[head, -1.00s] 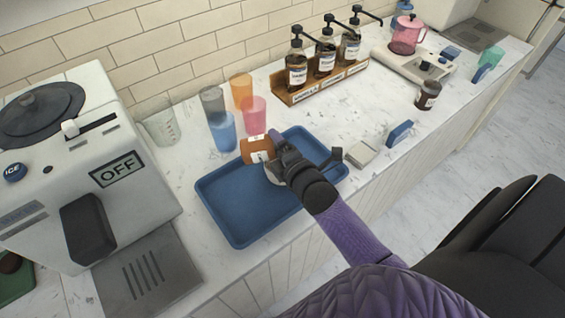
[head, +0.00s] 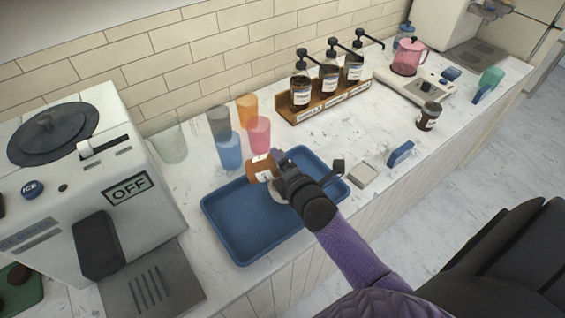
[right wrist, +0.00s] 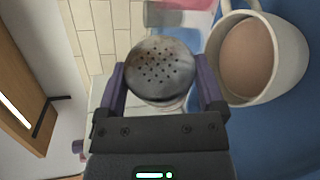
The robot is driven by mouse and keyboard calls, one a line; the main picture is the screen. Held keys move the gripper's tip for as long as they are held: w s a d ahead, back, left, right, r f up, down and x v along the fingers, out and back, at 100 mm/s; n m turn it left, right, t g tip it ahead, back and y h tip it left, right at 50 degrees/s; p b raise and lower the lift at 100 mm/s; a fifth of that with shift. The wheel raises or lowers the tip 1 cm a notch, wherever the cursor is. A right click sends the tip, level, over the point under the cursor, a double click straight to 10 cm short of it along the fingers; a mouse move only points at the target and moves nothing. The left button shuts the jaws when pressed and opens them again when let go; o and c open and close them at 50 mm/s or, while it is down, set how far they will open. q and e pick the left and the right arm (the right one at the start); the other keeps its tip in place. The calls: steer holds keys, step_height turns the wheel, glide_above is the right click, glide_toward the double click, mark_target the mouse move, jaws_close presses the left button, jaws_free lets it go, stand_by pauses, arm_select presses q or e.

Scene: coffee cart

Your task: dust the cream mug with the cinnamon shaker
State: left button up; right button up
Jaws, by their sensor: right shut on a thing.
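My right gripper (head: 284,170) is shut on the cinnamon shaker (head: 262,168), an amber jar with a pale label, held tipped over above the blue tray. In the right wrist view the shaker's perforated metal lid (right wrist: 162,70) shows between the two fingers (right wrist: 160,95). The cream mug (right wrist: 268,88) is beside the lid on the right there, upright and filled with a brown drink. In the head view the mug (head: 279,196) is mostly hidden behind my right gripper and the shaker. I cannot see any powder falling. My left gripper is not in view.
The blue tray (head: 240,236) lies at the counter's front edge. Several coloured cups, including a pink one (head: 259,136), stand behind it. The ice machine (head: 70,160) is at left. A syrup bottle rack (head: 325,106) is at the back, and a dark jar (head: 428,116) at right.

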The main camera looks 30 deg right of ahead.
steer(key=shift+r, duration=0.1)
stand_by(0.4)
steer(key=shift+r+n+g+p, duration=0.3)
steer(key=shift+p, duration=0.3)
steer(key=shift+r+n+h+p, duration=0.2)
steer(key=shift+n+h+p, duration=0.1)
steer(key=shift+n+p, duration=0.15)
